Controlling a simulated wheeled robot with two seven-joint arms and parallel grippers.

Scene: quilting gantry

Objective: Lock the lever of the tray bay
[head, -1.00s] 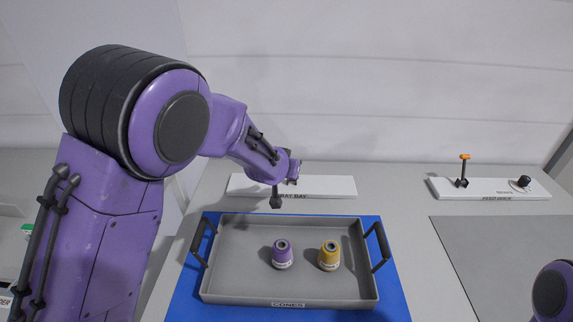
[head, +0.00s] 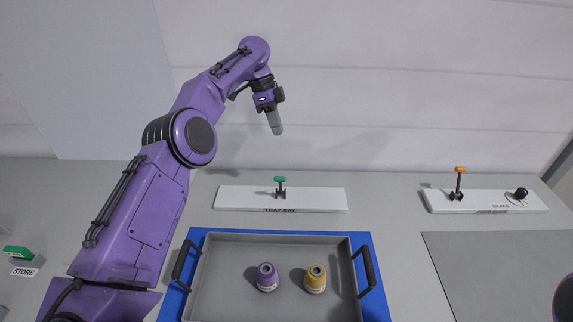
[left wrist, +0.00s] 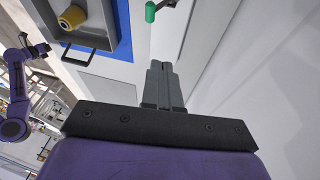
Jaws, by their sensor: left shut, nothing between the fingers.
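The tray bay panel (head: 240,198) is a white strip behind the grey tray. Its lever (head: 280,186) has a green handle and stands about upright on the panel. The green handle also shows at the top of the left wrist view (left wrist: 150,12). My left gripper (head: 277,129) is shut and empty, pointing down, in the air above the lever and apart from it. Its closed fingers show in the left wrist view (left wrist: 160,80). My right gripper does not show in the head view.
Another white panel (head: 480,204) with an orange-topped lever (head: 459,183) and a black knob (head: 521,193) stands at the right. The table between the panels is clear.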

